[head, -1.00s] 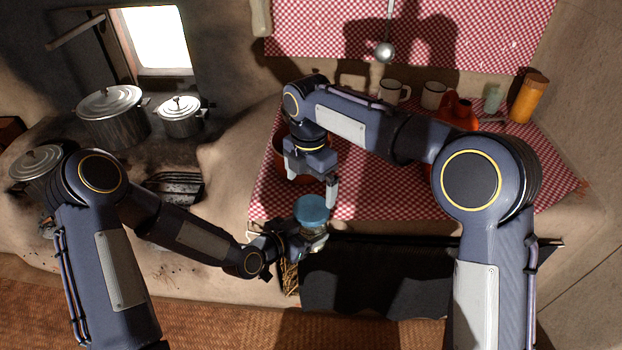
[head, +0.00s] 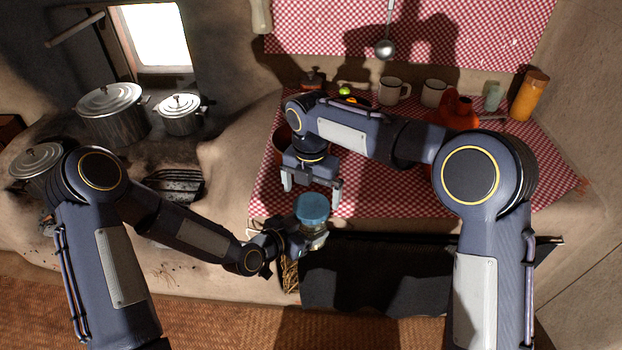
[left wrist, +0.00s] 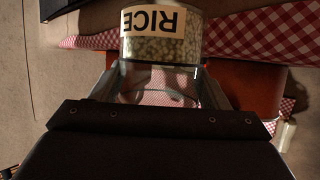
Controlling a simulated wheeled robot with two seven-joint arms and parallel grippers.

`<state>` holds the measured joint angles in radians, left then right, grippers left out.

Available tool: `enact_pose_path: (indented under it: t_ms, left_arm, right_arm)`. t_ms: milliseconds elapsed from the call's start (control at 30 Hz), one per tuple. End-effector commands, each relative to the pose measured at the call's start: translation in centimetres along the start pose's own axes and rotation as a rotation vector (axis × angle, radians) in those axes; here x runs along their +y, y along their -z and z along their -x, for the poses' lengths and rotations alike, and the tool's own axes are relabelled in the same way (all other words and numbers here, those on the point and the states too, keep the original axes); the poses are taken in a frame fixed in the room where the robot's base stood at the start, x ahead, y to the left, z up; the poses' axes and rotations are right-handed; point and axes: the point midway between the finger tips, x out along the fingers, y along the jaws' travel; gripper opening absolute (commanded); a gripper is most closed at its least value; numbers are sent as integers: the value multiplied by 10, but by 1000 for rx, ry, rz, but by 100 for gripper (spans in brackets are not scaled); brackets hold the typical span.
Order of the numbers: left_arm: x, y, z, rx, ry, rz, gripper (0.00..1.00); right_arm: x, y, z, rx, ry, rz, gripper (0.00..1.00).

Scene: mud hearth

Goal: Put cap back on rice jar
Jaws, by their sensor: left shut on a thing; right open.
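The rice jar (head: 316,241) is clear glass, held in front of the checked counter edge. Its blue cap (head: 312,207) sits at the jar's top; from this angle I cannot tell whether it is fully seated. My left gripper (head: 303,237) is shut on the jar. In the left wrist view the jar (left wrist: 160,45), with an upside-down RICE label and pale grains, is between the fingers (left wrist: 158,88); the cap does not show there. My right gripper (head: 312,188) is open and empty just beyond the cap, its fingers apart and pointing down.
A red checked cloth (head: 400,205) covers the counter. White mugs (head: 393,91), an orange-red pot (head: 455,112) and an orange jar (head: 529,96) stand at its back. Lidded metal pots (head: 113,115) stand on the hearth at left. A ladle (head: 385,48) hangs above.

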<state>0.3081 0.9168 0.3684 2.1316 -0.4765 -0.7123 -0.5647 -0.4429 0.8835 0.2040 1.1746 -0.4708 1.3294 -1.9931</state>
Motion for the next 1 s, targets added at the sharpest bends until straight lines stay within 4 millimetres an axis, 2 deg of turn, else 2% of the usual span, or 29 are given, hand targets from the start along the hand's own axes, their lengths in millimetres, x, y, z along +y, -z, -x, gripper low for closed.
enact_pose_path:
  t_ms: [100, 300, 667, 1000]
  left_arm:
    - [0, 1, 0, 3, 0, -1, 5]
    - [0, 1, 0, 3, 0, -1, 5]
    - [0, 1, 0, 3, 0, -1, 5]
    - [0, 1, 0, 3, 0, -1, 5]
  right_arm:
    - [-1, 0, -18, 1, 2, -1, 100]
    - [0, 0, -37, 1, 0, -1, 100]
    - [0, 0, -40, 0, -1, -1, 99]
    - [0, 0, -40, 0, -1, -1, 54]
